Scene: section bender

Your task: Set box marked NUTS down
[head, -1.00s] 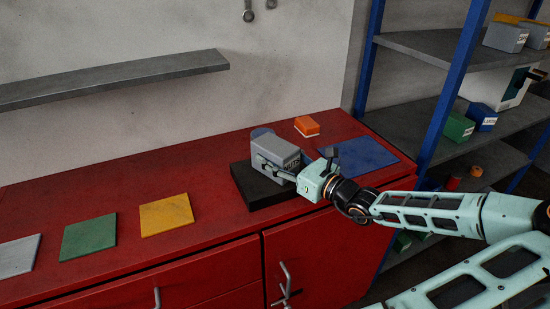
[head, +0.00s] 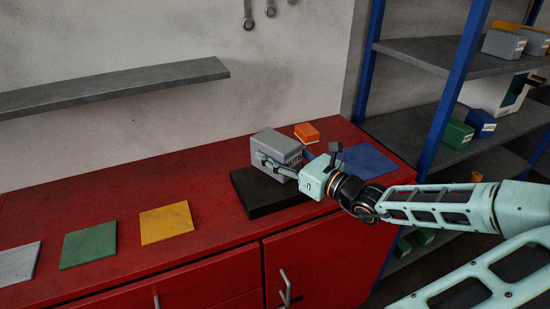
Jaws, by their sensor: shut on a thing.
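The grey box marked NUTS (head: 268,145) is in the head view, at the back of the red bench, over the black slab (head: 262,197). Its label faces right and is partly covered by my gripper. My gripper (head: 282,160) is shut on the box from the right, with one finger along its near side; the far finger is mostly hidden. The box looks level and raised over the rear part of the slab; I cannot make out the size of any gap beneath it.
Yellow (head: 167,223), green (head: 89,246) and grey (head: 17,262) squares lie on the bench (head: 130,197) to the left. A blue square (head: 367,161) and an orange box (head: 307,132) are behind my gripper. A wall shelf (head: 115,86) and blue-post rack (head: 450,100) stand nearby.

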